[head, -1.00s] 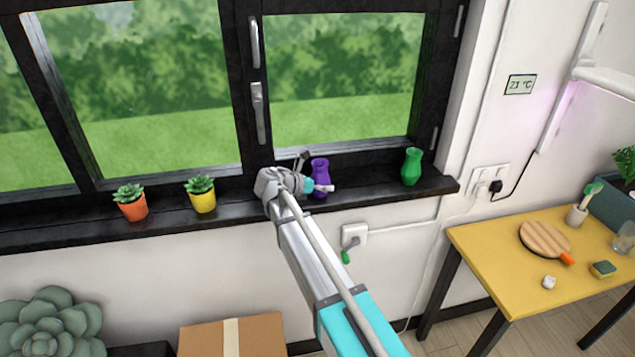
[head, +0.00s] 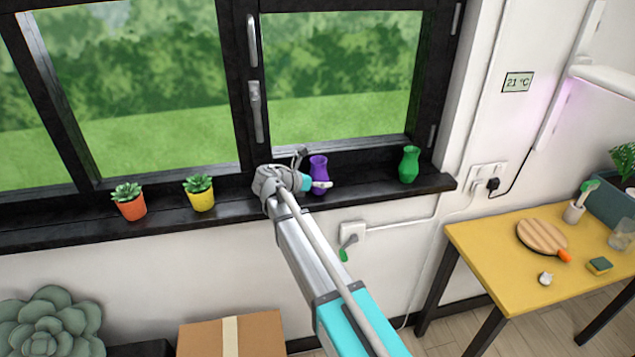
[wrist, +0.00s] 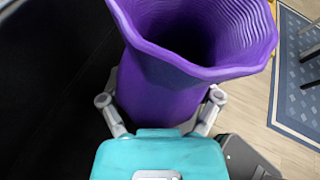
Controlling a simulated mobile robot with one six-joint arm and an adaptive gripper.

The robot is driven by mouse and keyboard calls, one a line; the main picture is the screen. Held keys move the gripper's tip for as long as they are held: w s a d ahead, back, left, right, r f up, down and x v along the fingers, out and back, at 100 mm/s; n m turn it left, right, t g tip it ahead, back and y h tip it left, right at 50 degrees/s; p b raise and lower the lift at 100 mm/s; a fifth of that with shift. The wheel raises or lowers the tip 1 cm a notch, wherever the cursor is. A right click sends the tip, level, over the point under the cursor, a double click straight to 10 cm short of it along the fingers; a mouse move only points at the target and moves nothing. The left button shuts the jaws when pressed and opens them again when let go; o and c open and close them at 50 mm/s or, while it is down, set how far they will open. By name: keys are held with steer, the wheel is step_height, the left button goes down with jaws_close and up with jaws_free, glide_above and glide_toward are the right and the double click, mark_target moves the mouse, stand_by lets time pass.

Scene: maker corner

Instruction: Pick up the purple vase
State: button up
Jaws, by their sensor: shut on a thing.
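The purple vase (head: 318,172) stands upright at the windowsill, right of the window's middle post. In the wrist view the purple vase (wrist: 160,85) fills the top middle, its wide wavy mouth open toward the camera. My gripper (head: 318,185) reaches it from the left, and in the wrist view my gripper (wrist: 160,115) has a finger on each side of the vase's body, shut on it. The fingertips are hidden behind the vase. I cannot tell whether the vase's base touches the sill.
A green vase (head: 409,164) stands to the right on the black windowsill (head: 375,186). Yellow (head: 202,200) and orange (head: 132,207) plant pots stand to the left. The window handle (head: 257,110) is above my wrist. A yellow table (head: 490,250) is at the right.

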steer(key=shift+r+p, duration=1.25)
steer(key=shift+r, duration=0.15)
steer(key=s+d+r+p, duration=0.3)
steer(key=s+r+p, duration=0.7)
steer(key=s, duration=0.3)
steer(key=shift+s+d, duration=0.2)
steer(key=shift+s, duration=0.1)
steer(key=shift+f, duration=0.15)
